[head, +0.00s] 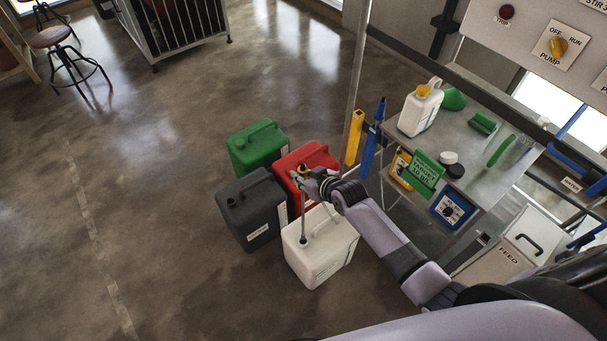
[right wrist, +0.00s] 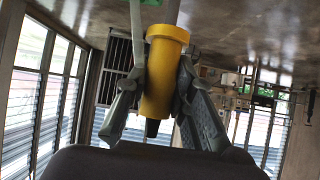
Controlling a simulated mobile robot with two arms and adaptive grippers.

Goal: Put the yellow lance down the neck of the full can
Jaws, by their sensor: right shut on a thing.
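My right gripper (head: 304,179) is shut on the yellow lance (right wrist: 165,68). The right wrist view shows its yellow head between the two fingers (right wrist: 160,105). In the head view the lance's thin grey tube (head: 303,212) hangs near upright over the white can (head: 325,262). Its lower end meets the can's dark neck in the picture; I cannot tell whether it is inside or just above. A red can (head: 318,157), a green can (head: 258,150) and a dark grey can (head: 246,212) stand close by. I cannot tell which can is full. My left gripper is out of view.
A metal bench (head: 462,128) at the right holds a white jug (head: 420,108), green items and a green sign (head: 426,171). A yellow holder (head: 354,137) and a blue one (head: 370,145) hang at its left side. The floor (head: 140,200) left of the cans is clear.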

